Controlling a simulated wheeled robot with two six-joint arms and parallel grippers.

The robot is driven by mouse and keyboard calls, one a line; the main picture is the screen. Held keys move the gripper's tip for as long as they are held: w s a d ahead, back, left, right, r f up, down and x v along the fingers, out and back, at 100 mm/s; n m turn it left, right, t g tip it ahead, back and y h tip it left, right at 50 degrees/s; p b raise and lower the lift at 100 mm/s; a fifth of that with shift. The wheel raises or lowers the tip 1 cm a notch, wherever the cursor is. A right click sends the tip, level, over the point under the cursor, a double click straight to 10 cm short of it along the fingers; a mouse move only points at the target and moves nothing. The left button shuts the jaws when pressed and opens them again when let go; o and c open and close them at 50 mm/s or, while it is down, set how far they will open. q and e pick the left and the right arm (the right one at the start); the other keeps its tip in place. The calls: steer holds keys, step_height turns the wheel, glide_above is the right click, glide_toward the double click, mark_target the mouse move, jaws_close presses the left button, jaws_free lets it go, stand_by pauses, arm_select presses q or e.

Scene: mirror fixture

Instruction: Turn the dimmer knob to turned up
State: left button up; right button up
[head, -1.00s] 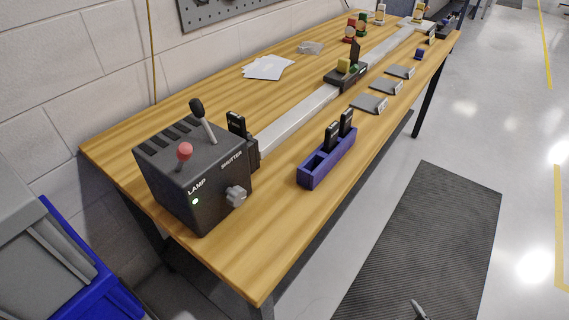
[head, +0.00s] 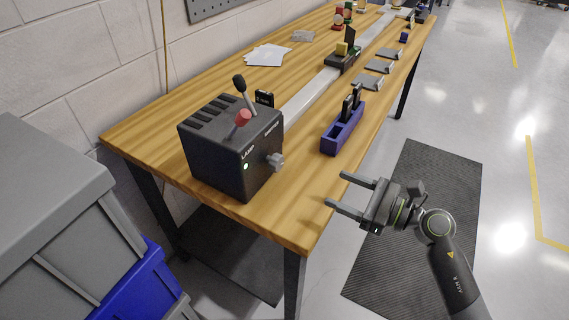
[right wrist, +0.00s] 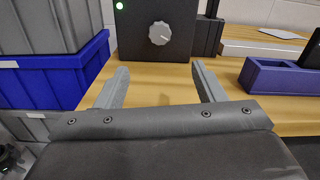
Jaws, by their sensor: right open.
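The dimmer knob (head: 275,161) is a grey lobed knob on the front face of the black lamp box (head: 217,170), below the lettering and right of a lit green light (head: 246,167). In the right wrist view the knob (right wrist: 160,34) shows ahead, between and beyond the fingers, with a pale mark on its face. My right gripper (head: 336,189) is open and empty, off the table's front edge, its fingers pointing left toward the box and apart from the knob. It also shows in the right wrist view (right wrist: 160,82). My left gripper is not in view.
A red-tipped lever (head: 243,117) and a black-tipped lever (head: 240,84) stand on the box. A purple holder (head: 342,138) with black pieces stands to its right. Grey and blue bins (head: 135,275) are at left. The floor mat (head: 440,165) is clear.

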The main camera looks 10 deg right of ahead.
mark_target(280, 165)
steer(key=p+x, duration=0.3)
steer(key=x, duration=1.1)
steer(key=shift+a, duration=0.1)
steer(key=shift+w+a, duration=0.35)
steer(key=shift+a, duration=0.1)
steer(key=c, duration=1)
steer(key=shift+m+p, duration=0.3)
steer(key=m+p, duration=0.2)
steer(key=m, duration=0.1)
steer(key=shift+r, duration=0.1)
steer(key=shift+m+p, duration=0.95)
steer(key=shift+m, duration=0.75)
